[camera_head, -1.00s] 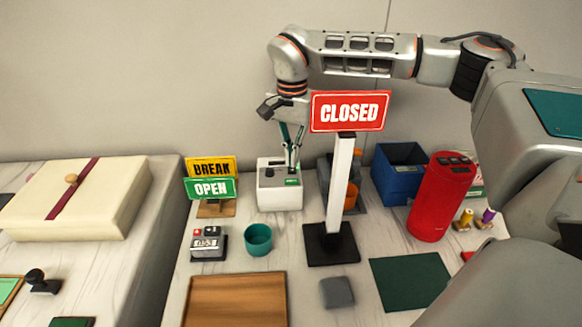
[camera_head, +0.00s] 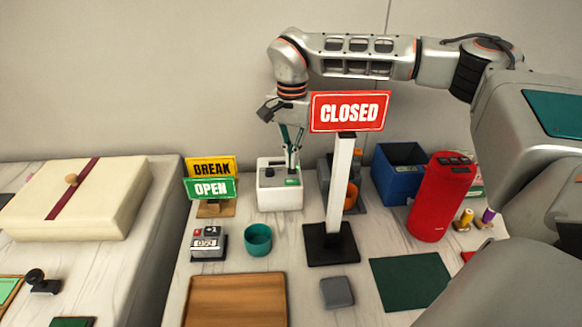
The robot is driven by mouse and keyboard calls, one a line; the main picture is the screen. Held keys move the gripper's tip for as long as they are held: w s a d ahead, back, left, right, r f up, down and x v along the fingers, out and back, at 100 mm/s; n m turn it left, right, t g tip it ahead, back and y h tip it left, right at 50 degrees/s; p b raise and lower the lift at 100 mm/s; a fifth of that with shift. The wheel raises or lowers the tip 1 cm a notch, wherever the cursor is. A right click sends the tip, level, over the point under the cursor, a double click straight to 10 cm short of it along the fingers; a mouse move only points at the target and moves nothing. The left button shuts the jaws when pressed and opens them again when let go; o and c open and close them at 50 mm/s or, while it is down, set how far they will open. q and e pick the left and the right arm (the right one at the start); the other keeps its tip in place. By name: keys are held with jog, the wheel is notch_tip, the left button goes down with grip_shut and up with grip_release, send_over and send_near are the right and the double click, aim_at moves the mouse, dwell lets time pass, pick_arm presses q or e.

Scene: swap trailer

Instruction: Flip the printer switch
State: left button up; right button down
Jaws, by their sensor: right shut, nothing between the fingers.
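The printer (camera_head: 279,196) is a small white box at the back of the counter, with a dark part and a green patch on its top. My right gripper (camera_head: 292,173) reaches down from above with its fingers shut and empty. Its tips are at the printer's top, by the green patch; I cannot tell if they touch it. The switch itself is too small to make out under the fingertips. My left gripper is not in view.
A red CLOSED sign (camera_head: 349,112) on a white post stands right of the printer, in front of my right arm. BREAK (camera_head: 211,166) and OPEN (camera_head: 210,188) signs stand to its left. A teal cup (camera_head: 258,239) and a small counter device (camera_head: 208,243) sit in front.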

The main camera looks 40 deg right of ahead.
aim_at(292, 171)
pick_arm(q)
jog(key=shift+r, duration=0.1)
pick_arm(e)
jog(key=shift+s+f, duration=0.1)
jog(key=shift+f, duration=0.95)
dwell(0.4)
notch_tip(292, 171, up, 2)
jog(key=shift+p, duration=0.8)
jog(key=shift+r, duration=0.35)
notch_tip(292, 171, up, 2)
jog(key=p, duration=0.2)
jog(key=shift+r+p, duration=0.2)
jog(key=shift+p, duration=0.15)
jog(key=shift+r+p, duration=1.05)
jog(key=shift+p, duration=0.05)
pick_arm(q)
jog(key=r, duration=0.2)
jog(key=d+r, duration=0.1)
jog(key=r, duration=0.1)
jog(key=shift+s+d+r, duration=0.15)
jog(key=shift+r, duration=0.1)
pick_arm(e)
jog(key=shift+f, duration=0.1)
